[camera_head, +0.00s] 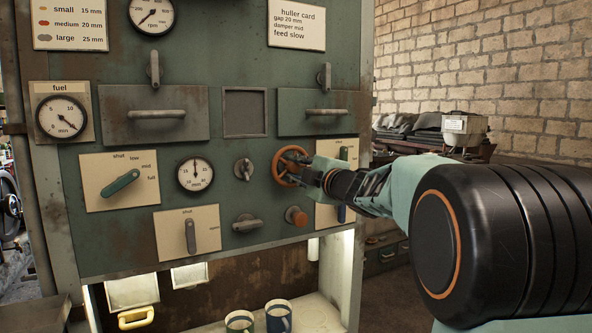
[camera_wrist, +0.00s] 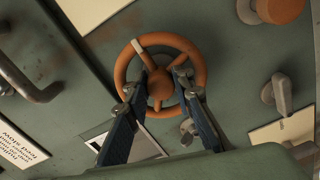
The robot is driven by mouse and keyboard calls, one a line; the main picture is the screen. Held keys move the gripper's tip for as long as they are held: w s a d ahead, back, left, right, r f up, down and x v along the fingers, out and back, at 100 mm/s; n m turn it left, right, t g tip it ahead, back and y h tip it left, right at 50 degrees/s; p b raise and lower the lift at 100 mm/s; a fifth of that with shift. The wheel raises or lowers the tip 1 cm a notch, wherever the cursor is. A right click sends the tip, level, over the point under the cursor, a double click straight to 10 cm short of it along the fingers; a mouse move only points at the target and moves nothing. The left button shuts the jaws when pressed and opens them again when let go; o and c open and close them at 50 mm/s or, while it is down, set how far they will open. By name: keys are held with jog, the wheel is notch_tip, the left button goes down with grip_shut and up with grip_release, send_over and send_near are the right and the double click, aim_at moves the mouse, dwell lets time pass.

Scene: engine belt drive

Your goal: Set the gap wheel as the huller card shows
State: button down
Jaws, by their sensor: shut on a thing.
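The gap wheel is an orange handwheel (camera_head: 280,166) on the green panel, right of a round dial marked mm (camera_head: 195,174). The dial's needle points about straight up; its small digits are hard to read. My gripper (camera_head: 309,174) reaches the wheel from the right. Its fingers, also in the wrist view (camera_wrist: 157,84), are shut on the wheel around its hub. The huller card (camera_head: 297,24) at upper right reads gap 20 mm, damper mid, feed slow.
A grey lever (camera_head: 190,235) sits below the dial. Small grey knobs (camera_head: 244,169) and an orange knob (camera_head: 296,216) are close to the wheel. Two mugs (camera_head: 278,318) stand below the panel.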

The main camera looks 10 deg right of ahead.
jog(key=c, duration=1.9)
grip_release()
jog(key=shift+c, duration=0.2)
jog(key=v, duration=1.2)
